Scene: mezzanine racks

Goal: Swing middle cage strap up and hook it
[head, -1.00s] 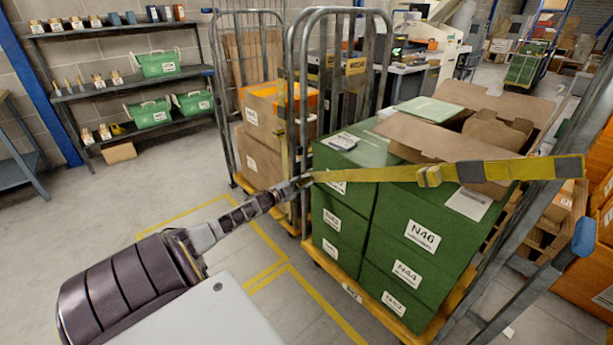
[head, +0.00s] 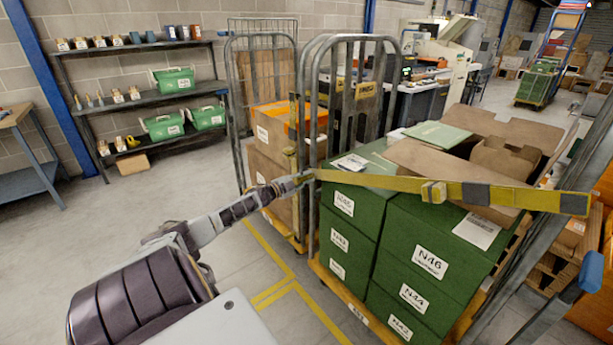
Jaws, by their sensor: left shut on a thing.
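The yellow strap (head: 385,184) with grey patches and a buckle stretches almost level across the open front of the middle cage (head: 312,120), from its right post to its left post. My left gripper (head: 303,180) is shut on the strap's left end, right beside the left post. The fingers are small and partly lost against the post, and I cannot tell whether the strap's end is hooked there. Green boxes (head: 430,262) fill the cage behind the strap. My right gripper is not in view.
Another cage (head: 232,95) with brown boxes (head: 268,160) stands close on the left. Shelves with green bins (head: 175,82) line the wall. Open cardboard flaps (head: 440,165) lie on top of the green boxes. The floor at left is clear.

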